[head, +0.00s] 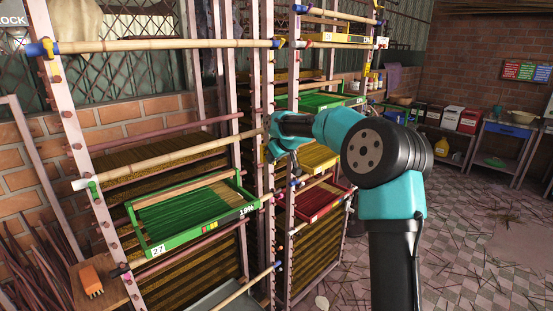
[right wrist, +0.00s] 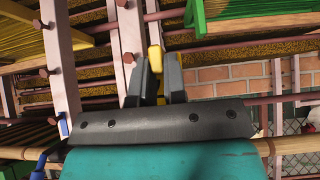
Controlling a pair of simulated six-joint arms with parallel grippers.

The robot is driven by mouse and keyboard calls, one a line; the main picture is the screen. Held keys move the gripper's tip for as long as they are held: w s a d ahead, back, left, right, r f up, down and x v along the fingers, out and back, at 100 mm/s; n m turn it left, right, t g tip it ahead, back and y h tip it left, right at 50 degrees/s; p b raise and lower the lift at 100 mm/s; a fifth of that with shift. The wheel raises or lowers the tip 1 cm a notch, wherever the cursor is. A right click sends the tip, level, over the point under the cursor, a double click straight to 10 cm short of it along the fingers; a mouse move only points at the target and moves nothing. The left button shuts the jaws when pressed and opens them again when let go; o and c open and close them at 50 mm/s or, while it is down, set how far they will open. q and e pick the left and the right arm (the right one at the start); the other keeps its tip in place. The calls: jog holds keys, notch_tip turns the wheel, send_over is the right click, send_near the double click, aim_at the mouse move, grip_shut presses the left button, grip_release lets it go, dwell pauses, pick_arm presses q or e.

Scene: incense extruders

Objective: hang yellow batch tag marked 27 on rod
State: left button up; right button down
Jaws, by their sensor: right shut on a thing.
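My right gripper (head: 270,136) is at the rack's front upright, between the left and right bays. In the right wrist view its two dark fingers (right wrist: 154,75) are closed on a small yellow piece (right wrist: 155,59), which I take to be the batch tag; its number cannot be read. The rack carries several horizontal rods, among them a bamboo rod (head: 160,160) above a green tray and a top bamboo rod (head: 165,44). I cannot tell whether the tag touches any rod. My left gripper is not in view.
A dark red tray (head: 318,203) and another green tray (head: 320,101) are in the right bay. The tiled floor at right is open.

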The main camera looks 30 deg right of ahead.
jog(key=shift+f, duration=1.05)
jog(key=c, duration=1.1)
grip_release()
jog(key=shift+o, duration=0.4)
jog(key=shift+o, duration=1.2)
jog(key=shift+s+d, duration=0.1)
jog(key=shift+s, duration=0.05)
jog(key=s+d, duration=0.2)
jog(key=s, duration=0.6)
jog(key=shift+s, duration=0.35)
